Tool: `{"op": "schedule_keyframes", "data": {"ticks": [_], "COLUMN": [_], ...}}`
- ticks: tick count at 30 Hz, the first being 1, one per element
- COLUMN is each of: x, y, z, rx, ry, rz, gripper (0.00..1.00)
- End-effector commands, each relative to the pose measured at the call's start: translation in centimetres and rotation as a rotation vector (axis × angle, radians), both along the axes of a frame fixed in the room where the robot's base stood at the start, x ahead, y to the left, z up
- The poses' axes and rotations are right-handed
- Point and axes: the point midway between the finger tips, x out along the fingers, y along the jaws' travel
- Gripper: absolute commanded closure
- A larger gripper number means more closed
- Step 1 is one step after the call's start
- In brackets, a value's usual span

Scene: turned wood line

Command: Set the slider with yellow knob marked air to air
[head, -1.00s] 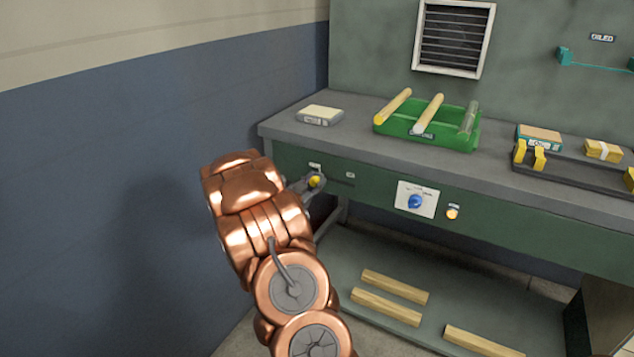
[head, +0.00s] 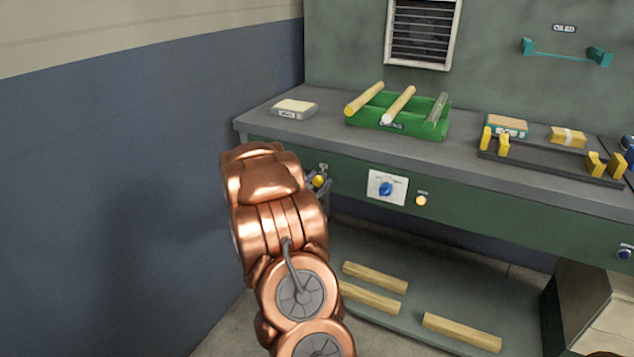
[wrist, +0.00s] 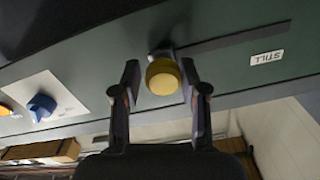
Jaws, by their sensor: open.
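The slider's round yellow knob (wrist: 163,77) stands out from the green bench front. It also shows in the head view (head: 319,181). In the wrist view its dark slot (wrist: 235,38) runs off to the right only, toward a white label reading STILL (wrist: 267,57). The knob sits at the slot's end away from that label, on the side of the blue dial. My gripper (wrist: 160,82) is open, with one finger on each side of the knob; whether either touches it I cannot tell.
A blue dial (head: 386,189) on a white plate and a lit orange button (head: 421,200) are on the bench front, right of the knob. A green tray (head: 436,130) with rods stands above on the bench. A blue wall (head: 120,170) is at the left.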

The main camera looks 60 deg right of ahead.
Motion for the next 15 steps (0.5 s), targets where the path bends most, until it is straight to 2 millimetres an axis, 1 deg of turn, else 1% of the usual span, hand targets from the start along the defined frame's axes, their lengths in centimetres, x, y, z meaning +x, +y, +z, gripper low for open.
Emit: {"op": "schedule_keyframes", "data": {"ticks": [1, 3, 11, 15], "x": [-0.06, -0.08, 0.01, 0.04], "y": [-0.05, -0.07, -0.01, 0.48], "z": [0.00, 0.01, 0.03, 0.01], "rx": [0.000, -0.001, -0.001, 0.001], "ry": [0.000, 0.000, -0.001, -0.001], "rz": [-0.001, -0.001, 0.000, 0.001], "gripper": [0.48, 0.41, 0.41, 0.41]}}
